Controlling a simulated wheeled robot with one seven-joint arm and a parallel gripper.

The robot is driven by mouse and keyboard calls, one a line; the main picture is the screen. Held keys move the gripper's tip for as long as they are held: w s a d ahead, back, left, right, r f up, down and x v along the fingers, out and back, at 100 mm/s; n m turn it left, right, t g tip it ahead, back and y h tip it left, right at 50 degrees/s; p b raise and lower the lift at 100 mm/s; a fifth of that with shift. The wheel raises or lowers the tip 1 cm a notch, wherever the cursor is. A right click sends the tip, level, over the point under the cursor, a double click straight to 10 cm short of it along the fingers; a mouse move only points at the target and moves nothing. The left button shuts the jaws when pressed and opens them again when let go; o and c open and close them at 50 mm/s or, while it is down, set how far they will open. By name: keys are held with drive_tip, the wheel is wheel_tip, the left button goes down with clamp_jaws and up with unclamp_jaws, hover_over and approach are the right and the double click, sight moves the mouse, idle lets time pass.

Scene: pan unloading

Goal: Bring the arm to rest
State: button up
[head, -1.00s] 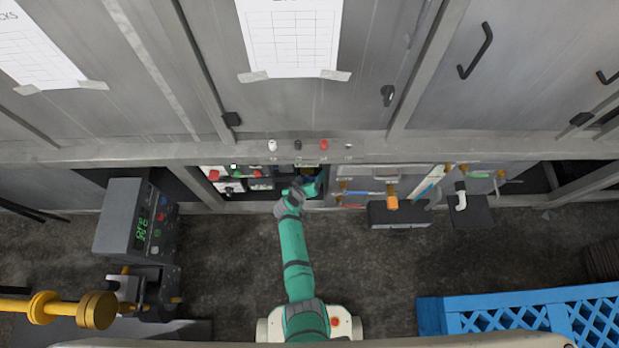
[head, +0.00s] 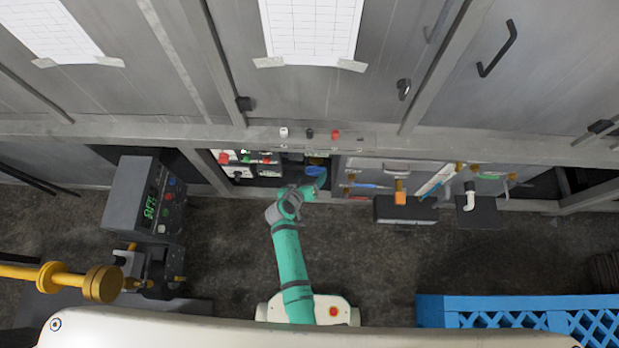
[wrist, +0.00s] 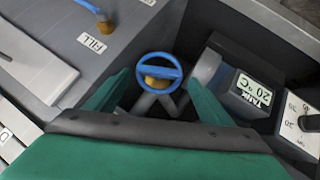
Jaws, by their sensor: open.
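My gripper (wrist: 158,88) shows in the wrist view with its two green fingers spread apart. A blue round handwheel (wrist: 158,66) with a yellowish centre lies between and just beyond the fingertips; I cannot tell whether they touch it. In the head view, my green arm reaches up from my base towards the opening below the grey cabinets, and its wrist is bent to the right at the opening's front.
A temperature display reading 20 °C (wrist: 254,90) is right of the handwheel. A grey box with a green readout (head: 146,205) and a yellow bar (head: 102,283) stand left. A dark box (head: 404,209) juts out right of my arm. A blue crate (head: 430,312) is lower right.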

idle(0.6)
drive_tip(key=s+r+t+y, duration=0.15)
drive_tip(key=s+r, duration=0.25)
drive_tip(key=s, duration=0.6)
drive_tip(key=s+r+y, duration=0.3)
drive_tip(key=s+r, duration=0.1)
drive_tip(key=s, duration=0.6)
drive_tip(key=s+d+r+m+t, duration=0.1)
drive_tip(key=s+r, duration=0.4)
drive_tip(key=r, duration=0.7)
drive_tip(key=s+d+r+m+t, duration=0.1)
drive_tip(key=s+r+t, duration=0.2)
drive_tip(key=r, duration=1)
drive_tip(key=v, duration=0.3)
drive_tip(key=shift+f+t, duration=0.1)
drive_tip(key=shift+t, duration=0.15)
drive_tip(key=shift+s, duration=0.15)
drive_tip(key=shift+d, duration=0.1)
